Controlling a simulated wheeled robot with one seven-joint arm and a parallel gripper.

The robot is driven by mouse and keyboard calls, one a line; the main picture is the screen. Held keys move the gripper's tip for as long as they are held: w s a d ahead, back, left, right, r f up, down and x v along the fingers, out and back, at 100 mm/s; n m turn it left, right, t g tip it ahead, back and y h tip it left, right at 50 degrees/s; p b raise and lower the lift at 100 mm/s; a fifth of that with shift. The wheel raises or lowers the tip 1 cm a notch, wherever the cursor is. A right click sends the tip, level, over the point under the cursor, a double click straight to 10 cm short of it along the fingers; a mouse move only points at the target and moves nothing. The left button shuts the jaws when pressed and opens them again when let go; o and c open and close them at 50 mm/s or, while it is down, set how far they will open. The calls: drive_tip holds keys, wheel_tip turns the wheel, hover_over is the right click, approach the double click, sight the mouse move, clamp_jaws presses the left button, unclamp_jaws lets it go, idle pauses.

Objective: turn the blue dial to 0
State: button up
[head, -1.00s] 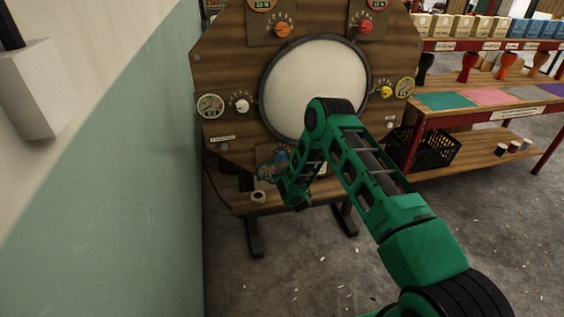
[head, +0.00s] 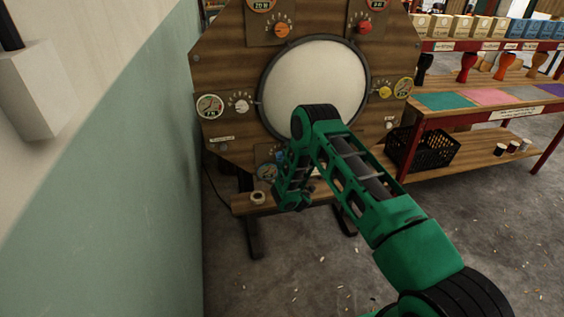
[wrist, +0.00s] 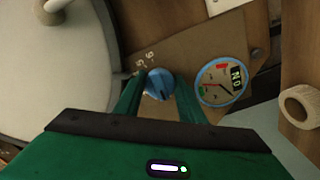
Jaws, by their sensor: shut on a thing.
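The blue dial (wrist: 158,84) sits on a brown plate low on the wooden board. In the wrist view my gripper (wrist: 157,95) has one green finger on each side of the dial and is shut on it. Part of the printed scale shows above the dial; my fingers hide the rest. A blue-rimmed gauge (wrist: 222,82) with a pointer and a small black window is beside it. In the head view the blue dial (head: 281,156) is partly hidden behind my green arm, and the gauge (head: 267,171) shows to its left.
The board (head: 225,75) also carries a large round drumskin (head: 315,85), a white dial (head: 241,105), an orange dial (head: 282,30), a red dial (head: 364,27) and a yellow dial (head: 384,92). A tape roll (head: 258,198) is on the ledge below. A wall stands close at left.

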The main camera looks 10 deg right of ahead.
drive_tip(key=shift+a, duration=0.15)
idle(0.4)
drive_tip(key=o, duration=1)
drive_tip(key=shift+s+d+f, duration=0.1)
drive_tip(key=shift+s+d, duration=0.1)
drive_tip(key=shift+s, duration=0.25)
drive_tip(key=s, duration=0.3)
drive_tip(key=shift+s+d+f, duration=0.1)
drive_tip(key=shift+s, duration=0.05)
approach(283, 159)
drive_tip(key=shift+s+a+r, duration=0.2)
drive_tip(key=shift+s, duration=0.4)
